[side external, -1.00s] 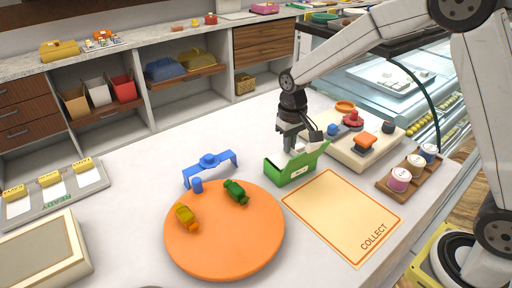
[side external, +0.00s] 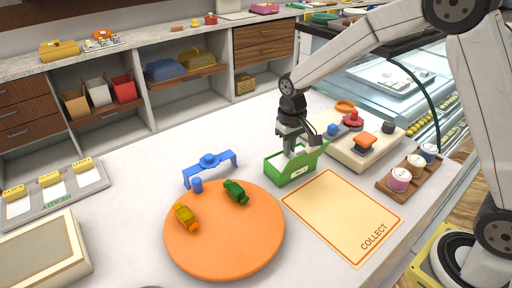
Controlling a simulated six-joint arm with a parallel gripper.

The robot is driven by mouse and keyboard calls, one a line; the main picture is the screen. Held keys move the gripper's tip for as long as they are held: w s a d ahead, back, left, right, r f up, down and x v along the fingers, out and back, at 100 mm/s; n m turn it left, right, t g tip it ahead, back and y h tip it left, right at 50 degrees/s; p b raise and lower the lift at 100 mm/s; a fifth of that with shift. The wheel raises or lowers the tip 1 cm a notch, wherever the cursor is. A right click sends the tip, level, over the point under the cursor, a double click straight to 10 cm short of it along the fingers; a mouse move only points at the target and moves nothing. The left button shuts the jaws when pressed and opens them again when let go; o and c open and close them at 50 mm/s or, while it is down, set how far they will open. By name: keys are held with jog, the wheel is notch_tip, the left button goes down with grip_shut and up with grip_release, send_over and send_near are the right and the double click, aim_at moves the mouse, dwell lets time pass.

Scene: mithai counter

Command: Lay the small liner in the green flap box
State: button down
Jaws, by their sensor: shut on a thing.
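The green flap box (side external: 292,175) stands open on the white counter, with its flap (side external: 312,157) raised at the back right and a small pale label on its front. My gripper (side external: 291,153) points down with its fingertips at the box opening, inside or just above the rim. It is shut on the small liner, of which only a pale bit shows by the fingers; the fingers and box walls hide the rest. I cannot tell whether the liner touches the box floor.
An orange round board (side external: 225,250) with a yellow and a green wrapped sweet lies front left. A blue stand (side external: 209,165) is behind it. A pale block with stamps (side external: 365,141) and a wooden jar rack (side external: 414,170) stand further right.

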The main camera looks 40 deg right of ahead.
jog(key=c, duration=0.7)
grip_release()
jog(key=shift+r, duration=0.1)
notch_tip(320, 180, up, 12)
jog(key=shift+f, duration=0.25)
dwell(1.0)
jog(key=shift+d, duration=0.1)
jog(key=s+d+f+m+t, duration=0.1)
jog(key=s+d+f, duration=0.15)
jog(key=s, duration=0.25)
jog(key=s+d+f+m+t, duration=0.1)
jog(key=s+d+f+t, duration=0.1)
jog(key=s+d, duration=0.25)
jog(key=s+a+f+n, duration=0.1)
jog(key=s+a+f, duration=0.1)
jog(key=s+a+f+n, duration=0.1)
jog(key=s+f, duration=0.1)
jog(key=s, duration=0.1)
jog(key=s+a+f, duration=0.2)
jog(key=shift+s+a+f+n, duration=0.25)
jog(key=shift+a+f+n, duration=0.05)
jog(key=shift+n, duration=0.1)
